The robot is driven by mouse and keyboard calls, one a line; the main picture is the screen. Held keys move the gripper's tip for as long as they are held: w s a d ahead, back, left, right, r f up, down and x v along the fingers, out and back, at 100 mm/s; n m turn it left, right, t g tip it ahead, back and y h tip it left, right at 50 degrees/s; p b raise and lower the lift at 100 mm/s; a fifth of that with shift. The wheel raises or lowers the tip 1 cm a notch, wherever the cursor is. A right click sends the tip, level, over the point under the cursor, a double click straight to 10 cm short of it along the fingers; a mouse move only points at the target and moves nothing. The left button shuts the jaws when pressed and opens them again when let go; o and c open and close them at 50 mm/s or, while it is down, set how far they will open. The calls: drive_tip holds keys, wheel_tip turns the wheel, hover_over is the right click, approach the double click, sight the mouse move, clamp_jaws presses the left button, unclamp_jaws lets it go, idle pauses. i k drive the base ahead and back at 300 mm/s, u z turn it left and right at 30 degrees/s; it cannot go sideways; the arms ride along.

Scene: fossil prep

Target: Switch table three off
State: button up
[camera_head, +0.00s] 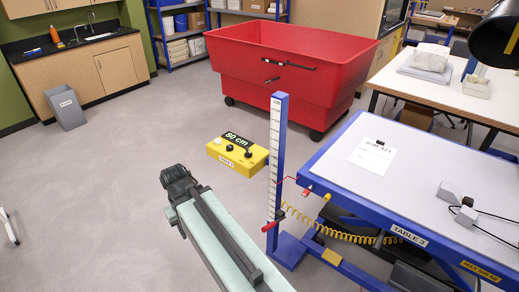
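A yellow control box (214,152) labelled TABLE 3 is left of the blue height post. It has a black display reading 80 cm and dark round knobs or buttons on top; their switch positions are too small to tell. Table three (453,170) is at the right, with a pale top, blue frame and TABLE 3 label. My gripper (176,178) is at the end of my arm, low and left of the control box, apart from it in the picture. Its fingers are too dark and small to tell open from shut.
A blue height post (280,165) with a scale and red pointers stands at the table's near corner. A yellow coiled cable (335,234) hangs beneath the table. A red wheeled bin (285,75) is behind. A grey waste bin (66,110) stands left. The left floor is mostly clear.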

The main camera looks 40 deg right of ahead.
sight(248, 154)
drive_tip(key=u, duration=0.15)
drive_tip(key=i, duration=0.75)
drive_tip(key=z, duration=0.2)
drive_tip(key=k, duration=0.75)
drive_tip(key=u, duration=0.15)
drive_tip(key=i, duration=0.9)
drive_tip(key=z, duration=0.05)
